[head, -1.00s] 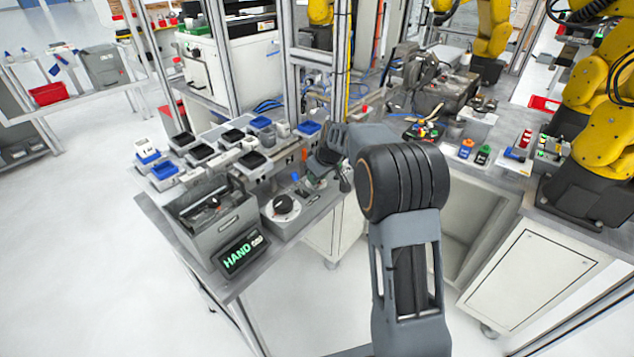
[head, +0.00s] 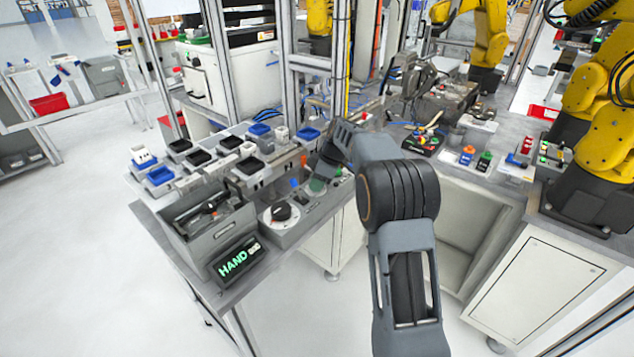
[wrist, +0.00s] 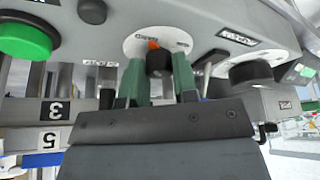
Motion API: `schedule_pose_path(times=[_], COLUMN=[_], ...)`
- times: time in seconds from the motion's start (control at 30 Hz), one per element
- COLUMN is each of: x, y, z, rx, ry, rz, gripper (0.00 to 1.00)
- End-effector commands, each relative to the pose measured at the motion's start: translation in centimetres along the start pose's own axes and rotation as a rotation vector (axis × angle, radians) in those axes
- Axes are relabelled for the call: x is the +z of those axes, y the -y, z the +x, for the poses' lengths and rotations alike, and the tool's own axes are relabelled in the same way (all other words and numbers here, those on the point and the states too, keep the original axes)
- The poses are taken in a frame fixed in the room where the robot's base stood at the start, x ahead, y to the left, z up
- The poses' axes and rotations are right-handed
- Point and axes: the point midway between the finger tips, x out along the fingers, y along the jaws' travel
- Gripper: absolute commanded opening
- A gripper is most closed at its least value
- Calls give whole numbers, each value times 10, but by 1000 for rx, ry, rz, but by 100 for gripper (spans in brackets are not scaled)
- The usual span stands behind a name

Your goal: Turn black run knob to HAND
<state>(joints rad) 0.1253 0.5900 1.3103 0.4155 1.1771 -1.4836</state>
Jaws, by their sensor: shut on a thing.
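In the wrist view a small black knob (wrist: 159,62) with an orange mark sits on a round white dial plate. My gripper (wrist: 160,80) has its green fingers on both sides of this knob, shut on it. The dial's small labels are too blurred to read, so I cannot tell which one the mark points at. A larger black knob (wrist: 250,73) on its own white dial is to the right, apart from the fingers. In the head view the larger knob (head: 281,211) shows on the grey panel, and my gripper (head: 318,185) is right of it. The small knob is hidden there.
A display (head: 238,260) reads HAND in green. A grey bin (head: 225,222) stands left of the panel. Several small black and blue trays lie behind it. A green button (wrist: 27,40) is at the wrist view's left. Open floor lies in front of the bench.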

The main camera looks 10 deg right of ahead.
Motion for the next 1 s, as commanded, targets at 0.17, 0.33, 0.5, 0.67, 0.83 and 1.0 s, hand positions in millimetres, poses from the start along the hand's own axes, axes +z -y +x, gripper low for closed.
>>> schedule_pose_path(times=[0.17,0.33,0.5,0.67,0.83,1.0], x=[1,1,1,1,0,0], y=[0,0,0,0,0,0], z=[0,0,0,0,0,0], rx=[-7,-9,-8,-8,-8,-9], ry=[2,2,2,2,1,1], rz=[-18,-22,-22,-22,-21,-21], gripper=[3,3,3,37,53,53])
